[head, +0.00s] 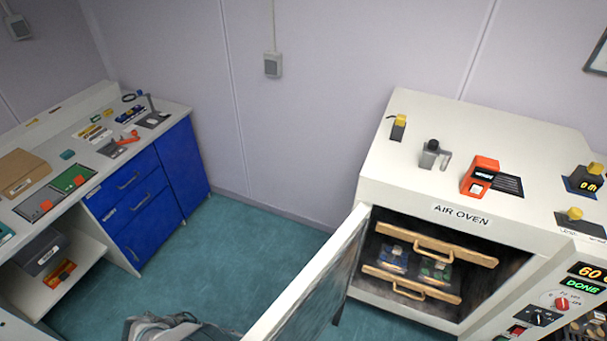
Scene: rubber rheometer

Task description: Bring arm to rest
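A grey, rounded piece of my own arm (165,327) shows at the bottom edge, left of the open oven door (310,285). It is cut off by the frame, and I cannot tell which arm it belongs to. No gripper fingertips show in the head view. The air oven (455,225) stands at the right with its door swung open toward me. Inside are two shelves with wooden handles, an upper one (435,243) and a lower one (410,285). Small items with blue and green parts sit between them.
The oven top holds a grey clamp-like item (432,155), an orange device (480,176) and yellow-topped pieces. The oven panel (585,285) reads 60 and DONE. A white bench (85,120) with blue drawers (135,205) stands left. Teal floor (215,260) is clear between bench and oven.

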